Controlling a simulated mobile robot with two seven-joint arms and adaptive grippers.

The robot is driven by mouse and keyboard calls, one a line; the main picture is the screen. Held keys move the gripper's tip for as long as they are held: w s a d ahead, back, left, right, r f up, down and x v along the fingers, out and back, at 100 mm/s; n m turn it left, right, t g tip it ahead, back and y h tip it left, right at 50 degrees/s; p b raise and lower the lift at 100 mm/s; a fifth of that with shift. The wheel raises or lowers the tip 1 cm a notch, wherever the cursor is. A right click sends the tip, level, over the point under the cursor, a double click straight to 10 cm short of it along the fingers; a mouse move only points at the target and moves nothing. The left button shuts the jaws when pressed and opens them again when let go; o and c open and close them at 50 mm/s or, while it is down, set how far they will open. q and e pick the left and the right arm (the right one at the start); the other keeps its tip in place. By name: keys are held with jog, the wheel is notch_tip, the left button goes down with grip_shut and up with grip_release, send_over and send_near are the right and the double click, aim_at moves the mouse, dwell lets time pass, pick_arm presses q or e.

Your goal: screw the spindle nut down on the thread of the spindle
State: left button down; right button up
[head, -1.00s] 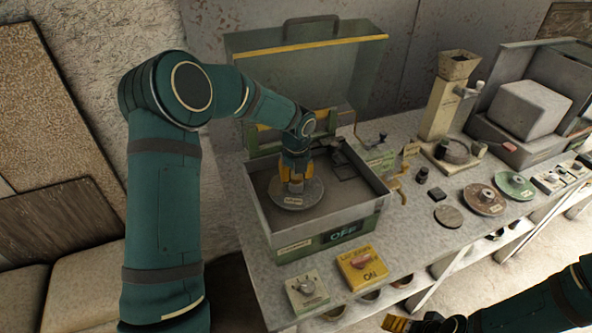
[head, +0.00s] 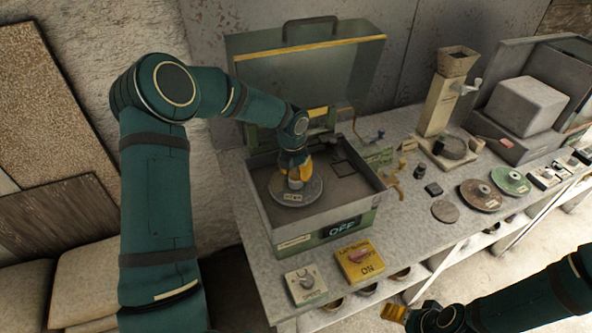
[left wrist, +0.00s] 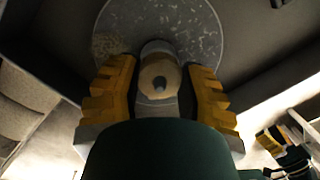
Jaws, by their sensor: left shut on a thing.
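A grey disc (head: 285,197) with a small label lies flat in the open grey box. My left gripper (head: 296,178) points down over its middle. In the left wrist view, the yellow fingers (left wrist: 160,92) stand either side of the spindle nut (left wrist: 149,76), a pale round piece with a central hole, and are shut on it. The tip of the spindle (left wrist: 159,83) shows in that hole. The disc (left wrist: 190,25) lies beneath. The thread is hidden, so I cannot tell how far down the nut sits. My right gripper (head: 395,313) is at the bottom edge, away from the box; its opening is unclear.
The box's walls (head: 258,222) surround my left gripper; its lid (head: 300,70) stands open behind. The box display reads OFF. Several discs and a funnel-topped device (head: 440,100) stand right.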

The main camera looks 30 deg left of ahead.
pick_arm(q)
jog(key=c, duration=0.5)
grip_release()
jog(key=shift+a, duration=0.15)
jog(key=c, duration=0.3)
jog(key=shift+f+n+b, duration=0.1)
jog(key=shift+n+b, duration=0.45)
jog(key=shift+n, duration=0.25)
jog(key=n+b, duration=0.1)
jog(key=n, duration=0.2)
jog(key=shift+n+y+b, duration=0.3)
jog(key=shift+n+y, duration=0.1)
jog(key=n+b, duration=0.1)
jog(key=n, duration=0.2)
jog(key=shift+n, duration=0.4)
jog(key=n, duration=0.4)
jog(key=shift+n+g+y+b, duration=0.3)
jog(key=shift+g+b, duration=0.1)
